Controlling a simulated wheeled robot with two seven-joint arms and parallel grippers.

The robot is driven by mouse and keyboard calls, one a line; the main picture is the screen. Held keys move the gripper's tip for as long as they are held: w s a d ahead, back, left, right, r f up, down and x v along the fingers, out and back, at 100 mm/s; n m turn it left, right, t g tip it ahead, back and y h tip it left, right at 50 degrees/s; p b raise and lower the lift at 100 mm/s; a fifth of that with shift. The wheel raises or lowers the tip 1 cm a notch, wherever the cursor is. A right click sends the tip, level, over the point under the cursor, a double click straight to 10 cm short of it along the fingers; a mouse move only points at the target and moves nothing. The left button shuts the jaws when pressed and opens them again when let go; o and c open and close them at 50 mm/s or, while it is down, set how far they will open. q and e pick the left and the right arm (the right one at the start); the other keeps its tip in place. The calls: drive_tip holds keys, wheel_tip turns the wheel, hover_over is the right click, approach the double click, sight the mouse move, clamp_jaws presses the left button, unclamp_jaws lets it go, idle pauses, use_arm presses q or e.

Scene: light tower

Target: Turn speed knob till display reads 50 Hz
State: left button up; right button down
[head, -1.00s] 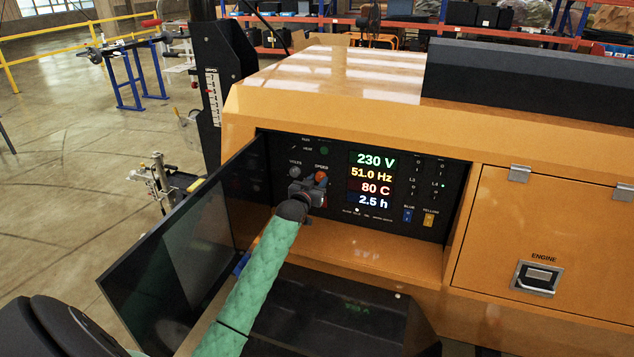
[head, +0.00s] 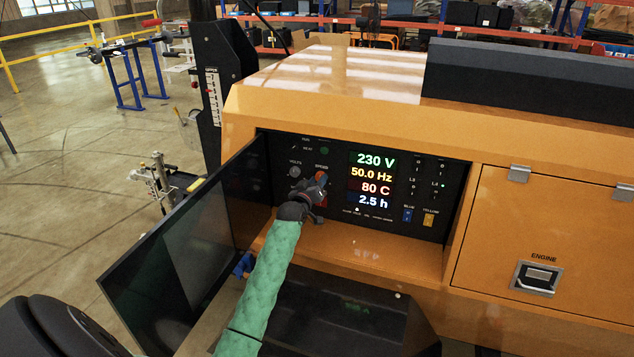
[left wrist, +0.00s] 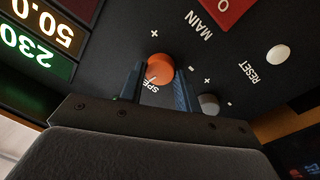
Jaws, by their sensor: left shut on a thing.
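The orange speed knob (left wrist: 160,69) sits on the black control panel, with "SPEED" lettering partly hidden beside it. My left gripper (left wrist: 158,85) is shut on the knob, one finger on each side of it. In the head view my left gripper (head: 318,184) covers most of the knob. The display (head: 372,181) reads 230 V, 50.0 Hz, 80 C and 2.5 h. The left wrist view shows part of the display (left wrist: 38,40) upside down. My right gripper is not in view.
The grey volts knob (left wrist: 209,104) is close beside the left gripper. A red MAIN switch (left wrist: 222,12) and a white RESET button (left wrist: 278,54) are on the panel. The open dark panel door (head: 175,260) stands left of my arm. Blue and yellow sockets (head: 429,220) are at right.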

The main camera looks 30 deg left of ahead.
use_arm(q)
drive_tip(key=shift+n, duration=1.2)
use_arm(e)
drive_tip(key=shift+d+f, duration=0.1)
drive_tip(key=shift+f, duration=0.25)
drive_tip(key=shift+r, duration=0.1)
use_arm(q)
drive_tip(key=o, duration=1)
drive_tip(key=shift+c, duration=0.2)
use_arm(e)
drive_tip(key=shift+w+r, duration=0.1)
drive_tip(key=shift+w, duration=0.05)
use_arm(q)
drive_tip(key=s+d+b, duration=0.1)
drive_tip(key=s+b, duration=0.1)
drive_tip(key=s, duration=0.5)
drive_tip(key=shift+s+d+f, duration=0.2)
drive_tip(key=shift+s, duration=0.1)
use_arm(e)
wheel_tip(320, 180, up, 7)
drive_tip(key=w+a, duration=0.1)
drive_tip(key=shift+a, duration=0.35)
